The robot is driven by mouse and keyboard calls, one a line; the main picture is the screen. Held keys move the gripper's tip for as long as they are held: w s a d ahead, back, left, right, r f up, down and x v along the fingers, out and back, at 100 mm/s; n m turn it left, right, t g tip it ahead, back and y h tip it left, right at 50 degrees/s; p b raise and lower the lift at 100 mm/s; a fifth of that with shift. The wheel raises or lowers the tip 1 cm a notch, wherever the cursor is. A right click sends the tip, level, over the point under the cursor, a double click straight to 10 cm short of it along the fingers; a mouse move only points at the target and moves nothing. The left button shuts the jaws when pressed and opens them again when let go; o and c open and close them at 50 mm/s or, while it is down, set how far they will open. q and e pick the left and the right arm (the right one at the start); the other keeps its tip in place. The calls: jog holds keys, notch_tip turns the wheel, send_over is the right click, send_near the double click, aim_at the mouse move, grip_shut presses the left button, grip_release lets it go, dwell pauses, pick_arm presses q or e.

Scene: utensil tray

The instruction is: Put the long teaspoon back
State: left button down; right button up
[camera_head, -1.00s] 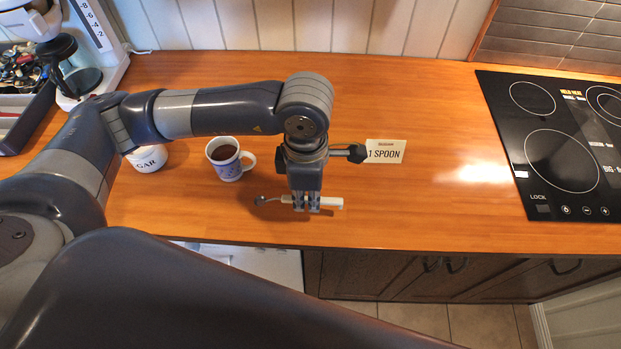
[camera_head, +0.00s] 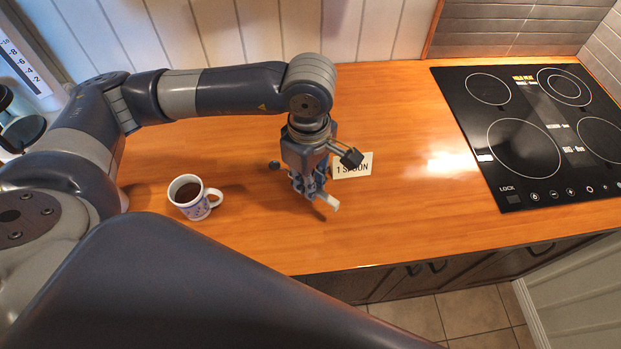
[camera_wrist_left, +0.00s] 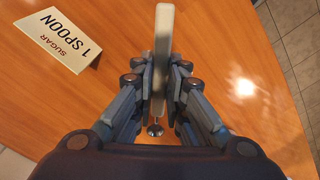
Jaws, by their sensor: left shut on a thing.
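The long teaspoon has a pale handle (camera_wrist_left: 163,40) and a small metal bowl (camera_wrist_left: 155,128) in the left wrist view. In the head view its handle end (camera_head: 329,201) sticks out to the lower right of my left gripper and its bowl (camera_head: 274,165) to the upper left. My left gripper (camera_head: 312,193) is shut on the teaspoon's handle, with a finger on each side (camera_wrist_left: 160,85). The spoon appears to be above the wooden counter; the exact height is unclear. The utensil tray is not in view now. My right gripper is not in view.
A mug of dark drink (camera_head: 193,197) stands left of the gripper. A folded "1 SPOON" card (camera_head: 353,166) stands just right of it and shows in the left wrist view (camera_wrist_left: 62,40). A black cooktop (camera_head: 530,135) lies to the right. The counter between is clear.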

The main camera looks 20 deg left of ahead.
aim_at(309, 207)
pick_arm(q)
jog(key=shift+f+b, duration=0.9)
jog(key=shift+f, duration=1.85)
jog(key=shift+f+b, duration=0.65)
jog(key=shift+b, duration=0.15)
jog(key=c, duration=1.5)
grip_release()
jog(key=shift+c, duration=0.2)
jog(key=shift+r, duration=0.1)
